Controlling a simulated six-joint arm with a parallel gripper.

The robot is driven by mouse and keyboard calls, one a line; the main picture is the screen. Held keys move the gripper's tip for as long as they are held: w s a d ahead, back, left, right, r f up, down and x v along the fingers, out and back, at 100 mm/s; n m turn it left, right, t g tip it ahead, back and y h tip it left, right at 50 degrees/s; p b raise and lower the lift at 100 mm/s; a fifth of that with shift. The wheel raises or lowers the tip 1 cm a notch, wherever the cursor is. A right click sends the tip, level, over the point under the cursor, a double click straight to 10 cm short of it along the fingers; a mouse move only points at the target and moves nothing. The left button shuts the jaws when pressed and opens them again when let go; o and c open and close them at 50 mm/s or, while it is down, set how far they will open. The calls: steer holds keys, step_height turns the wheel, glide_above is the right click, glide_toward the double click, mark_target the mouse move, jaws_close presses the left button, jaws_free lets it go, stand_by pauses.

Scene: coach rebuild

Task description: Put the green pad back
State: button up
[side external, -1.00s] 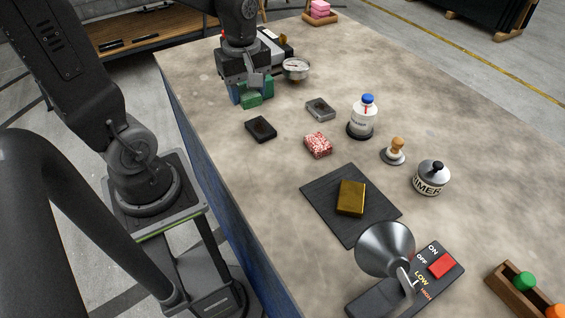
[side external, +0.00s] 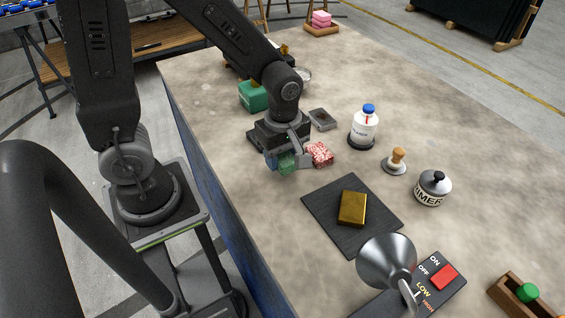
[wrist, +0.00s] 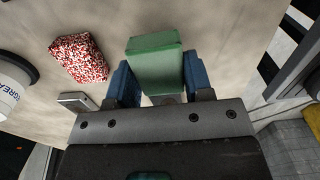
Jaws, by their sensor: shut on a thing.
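My gripper (side external: 283,163) is shut on the green pad (side external: 288,164) and holds it over the bench, just left of a red-and-white speckled block (side external: 320,154). In the wrist view the green pad (wrist: 155,68) sits between the two blue fingers of my gripper (wrist: 157,82). The speckled block (wrist: 78,58) lies to its left there. A larger green box (side external: 253,96) stands further back on the bench, behind my gripper. I cannot tell how far the pad is above the bench.
A dark mat (side external: 328,220) with a gold block (side external: 352,208) lies in front. A white bottle (side external: 363,127), a wooden-handled stamp (side external: 396,161) and a primer pot (side external: 433,187) stand right. A grey tray (side external: 322,119) lies behind.

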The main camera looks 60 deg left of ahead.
mark_target(283, 156)
steer(key=shift+f, duration=1.4)
steer(key=shift+f, duration=0.15)
steer(key=o, duration=0.9)
